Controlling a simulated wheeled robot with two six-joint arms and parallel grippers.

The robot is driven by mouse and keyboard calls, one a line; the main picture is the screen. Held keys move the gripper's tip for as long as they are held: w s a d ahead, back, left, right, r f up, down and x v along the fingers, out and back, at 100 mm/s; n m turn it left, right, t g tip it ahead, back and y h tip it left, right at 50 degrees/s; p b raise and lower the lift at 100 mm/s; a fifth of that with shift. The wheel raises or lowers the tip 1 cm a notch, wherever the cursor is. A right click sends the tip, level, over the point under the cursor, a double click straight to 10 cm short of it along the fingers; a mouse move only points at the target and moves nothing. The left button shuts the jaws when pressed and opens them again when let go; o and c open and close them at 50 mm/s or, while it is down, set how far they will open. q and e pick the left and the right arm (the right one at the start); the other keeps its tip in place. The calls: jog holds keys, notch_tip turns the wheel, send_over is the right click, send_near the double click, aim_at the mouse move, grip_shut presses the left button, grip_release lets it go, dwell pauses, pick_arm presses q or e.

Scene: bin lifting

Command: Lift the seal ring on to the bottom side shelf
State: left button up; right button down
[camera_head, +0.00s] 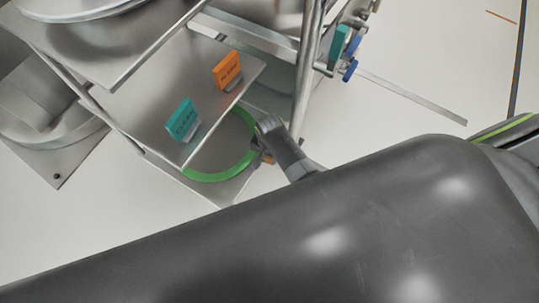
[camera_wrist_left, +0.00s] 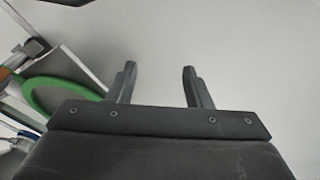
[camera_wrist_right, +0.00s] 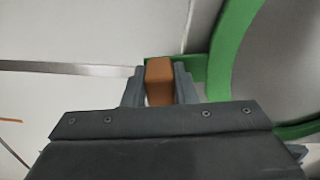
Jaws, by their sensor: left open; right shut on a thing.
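The green seal ring (camera_head: 207,177) is at the lowest side shelf (camera_head: 232,190) of the metal rack, partly hidden under the shelf above. My right gripper (camera_head: 265,143) is at the ring's right side. In the right wrist view the right gripper (camera_wrist_right: 160,85) is shut on the ring's orange-brown handle block, and the green ring (camera_wrist_right: 228,50) curves away to the right. The left wrist view shows my left gripper (camera_wrist_left: 158,85) open and empty over pale floor, with the green ring (camera_wrist_left: 40,92) to its left. I cannot tell whether the ring rests fully on the shelf.
A middle shelf (camera_head: 150,110) just above carries a teal sign (camera_head: 183,121) and an orange sign (camera_head: 227,70). A rack post (camera_head: 304,75) stands right of the ring. Blue and teal clamp parts (camera_head: 345,50) are at upper right. My dark arm covers the lower view.

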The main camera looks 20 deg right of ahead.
jog(key=c, duration=1.1)
grip_release()
jog(key=shift+r, duration=0.35)
notch_tip(320, 180, up, 5)
jog(key=p, duration=0.3)
pick_arm(q)
jog(key=s+a+f+p, duration=0.1)
jog(key=s+f+p, duration=0.1)
jog(key=f, duration=0.4)
jog(key=s+a+f+g+y+p, duration=0.1)
jog(key=s+a+f+p, duration=0.1)
jog(key=f, duration=0.4)
jog(key=shift+s+a+f+g, duration=0.15)
jog(key=shift+s+f+g, duration=0.15)
jog(key=shift+s+f, duration=0.05)
pick_arm(e)
jog(key=shift+r, duration=5.85)
